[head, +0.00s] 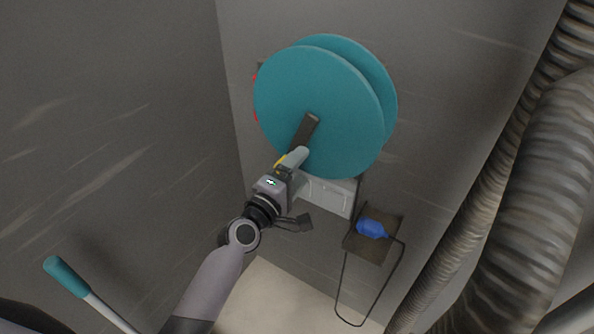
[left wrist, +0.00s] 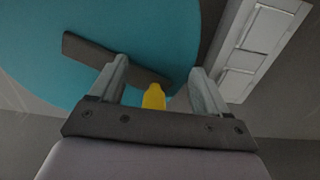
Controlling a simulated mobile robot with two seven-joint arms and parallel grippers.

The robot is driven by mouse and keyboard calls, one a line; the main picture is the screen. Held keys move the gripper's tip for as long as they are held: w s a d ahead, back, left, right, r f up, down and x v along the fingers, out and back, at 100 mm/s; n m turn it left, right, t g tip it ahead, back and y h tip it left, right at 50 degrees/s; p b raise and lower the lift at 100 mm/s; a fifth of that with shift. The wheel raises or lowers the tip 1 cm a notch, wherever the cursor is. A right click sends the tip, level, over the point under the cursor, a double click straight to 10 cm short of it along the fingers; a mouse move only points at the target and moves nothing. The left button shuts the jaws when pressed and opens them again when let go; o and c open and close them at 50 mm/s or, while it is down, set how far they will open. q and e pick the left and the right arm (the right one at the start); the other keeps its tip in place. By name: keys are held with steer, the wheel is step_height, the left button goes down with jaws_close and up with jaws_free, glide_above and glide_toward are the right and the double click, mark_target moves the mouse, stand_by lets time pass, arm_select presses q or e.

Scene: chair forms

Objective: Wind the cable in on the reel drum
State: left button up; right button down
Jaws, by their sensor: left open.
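The teal reel drum (head: 350,110), with two large round discs, is mounted on the grey wall; it also fills the upper left of the left wrist view (left wrist: 170,30). A dark crank arm (head: 306,131) runs down and left from its hub. At the crank's end is a yellow grip (left wrist: 154,97), mostly hidden in the head view. My left gripper (head: 292,160) is open, with its fingers on either side of the yellow grip, apart from it. A thin black cable (head: 342,280) hangs in a loop below. A blue plug-like piece (head: 371,229) sits at the dark bracket. My right gripper is out of view.
A dark bracket (head: 381,249) is at the lower right of the reel. A pale panelled box (head: 332,197) is on the wall under the drum. Thick ribbed hoses (head: 530,200) fill the right side. A teal-gripped lever (head: 68,277) stands at lower left. The left wall is bare.

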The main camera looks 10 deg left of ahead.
arm_select(q)
steer(key=d+p+v, duration=0.1)
steer(key=v, duration=0.9)
steer(key=shift+s+f, duration=0.2)
steer(key=shift+s, duration=0.05)
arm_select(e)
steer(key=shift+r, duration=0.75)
arm_select(q)
steer(key=shift+a, duration=0.15)
